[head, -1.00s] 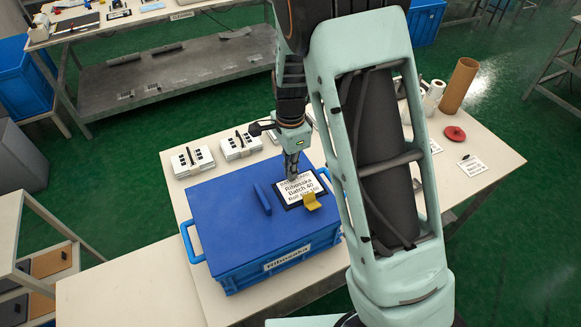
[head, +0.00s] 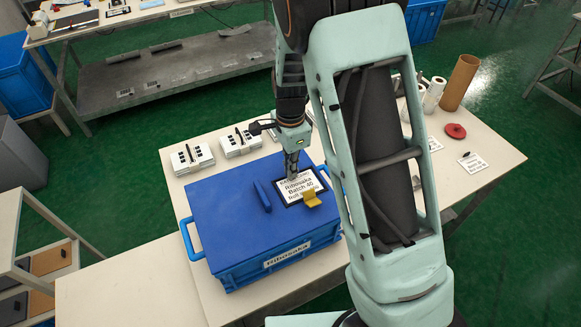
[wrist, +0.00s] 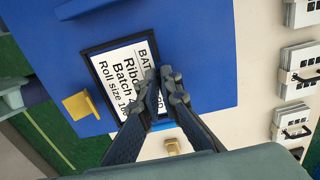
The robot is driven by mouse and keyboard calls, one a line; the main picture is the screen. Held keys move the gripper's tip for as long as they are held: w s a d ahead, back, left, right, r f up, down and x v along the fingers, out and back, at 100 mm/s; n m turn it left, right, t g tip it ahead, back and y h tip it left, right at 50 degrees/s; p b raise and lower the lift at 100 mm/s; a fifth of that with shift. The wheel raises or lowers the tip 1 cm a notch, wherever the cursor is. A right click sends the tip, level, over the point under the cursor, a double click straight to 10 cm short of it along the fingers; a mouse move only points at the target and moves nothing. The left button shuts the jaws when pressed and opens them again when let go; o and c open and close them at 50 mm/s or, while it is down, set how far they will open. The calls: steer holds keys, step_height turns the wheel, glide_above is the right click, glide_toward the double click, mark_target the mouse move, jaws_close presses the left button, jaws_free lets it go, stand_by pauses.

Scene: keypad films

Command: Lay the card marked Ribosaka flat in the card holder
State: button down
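The white card marked Ribosaka (head: 300,187) lies flat, as far as I can see, inside the black-framed card holder (head: 279,191) on the lid of the blue crate (head: 228,215). In the wrist view the card (wrist: 122,75) sits within the dark frame of the holder (wrist: 97,76), its text partly covered by my fingers. A yellow tab (head: 312,198) stands at the holder's lower edge. My gripper (head: 291,173) points down at the card's upper part. In the wrist view my gripper (wrist: 162,72) looks narrowly open, with some card showing between the fingers.
A raised blue handle (head: 262,196) is on the lid left of the holder. Cardboard and white rolls (head: 460,84), a red disc (head: 455,131) and another card (head: 472,162) are at the right.

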steer(key=c, duration=2.1)
jaws_free()
step_height(320, 180, up, 12)
steer(key=shift+r, duration=0.1)
steer(key=shift+w, duration=0.1)
